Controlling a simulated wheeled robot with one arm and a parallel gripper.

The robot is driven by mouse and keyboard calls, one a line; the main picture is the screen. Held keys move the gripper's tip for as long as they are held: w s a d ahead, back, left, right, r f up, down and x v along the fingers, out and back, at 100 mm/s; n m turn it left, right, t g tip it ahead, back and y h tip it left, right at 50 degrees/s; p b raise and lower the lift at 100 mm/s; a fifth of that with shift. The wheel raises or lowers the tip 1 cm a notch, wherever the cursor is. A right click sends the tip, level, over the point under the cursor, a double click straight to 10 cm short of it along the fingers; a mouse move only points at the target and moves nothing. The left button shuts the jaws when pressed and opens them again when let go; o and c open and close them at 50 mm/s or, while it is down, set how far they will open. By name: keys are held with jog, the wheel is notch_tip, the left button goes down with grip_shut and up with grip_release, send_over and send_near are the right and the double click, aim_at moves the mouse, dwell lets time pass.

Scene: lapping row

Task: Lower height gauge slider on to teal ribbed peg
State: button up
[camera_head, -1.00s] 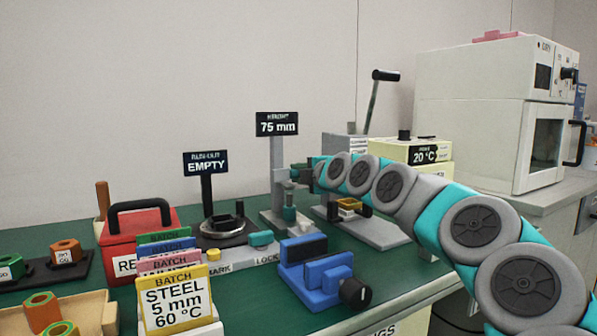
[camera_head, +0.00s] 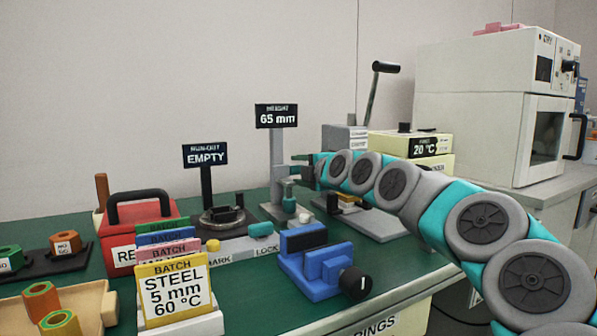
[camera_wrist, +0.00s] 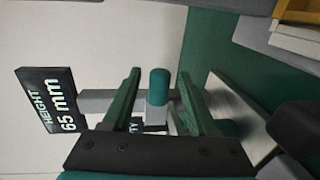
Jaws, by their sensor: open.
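The height gauge (camera_head: 276,150) is a grey column with a black sign (camera_head: 275,116) reading 65 mm. Its slider is partly hidden by my gripper (camera_head: 297,167) in the head view. The teal peg (camera_head: 289,205) stands upright low at the gauge, below the gripper; its ribs are too small to make out. In the wrist view, my gripper (camera_wrist: 160,76) is open, its green fingers on either side of a teal rounded handle (camera_wrist: 159,88), apparently the slider's. I cannot tell whether a finger touches it. The sign (camera_wrist: 52,102) shows there too.
A blue vise (camera_head: 318,266) stands in front of the gauge. A run-out stand with an EMPTY sign (camera_head: 206,154) is to the left, near a red box (camera_head: 125,235) and batch cards (camera_head: 172,292). A grey lever press (camera_head: 385,222) stands right, beneath my arm.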

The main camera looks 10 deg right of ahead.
jog(key=v, duration=0.7)
jog(key=shift+s, duration=0.15)
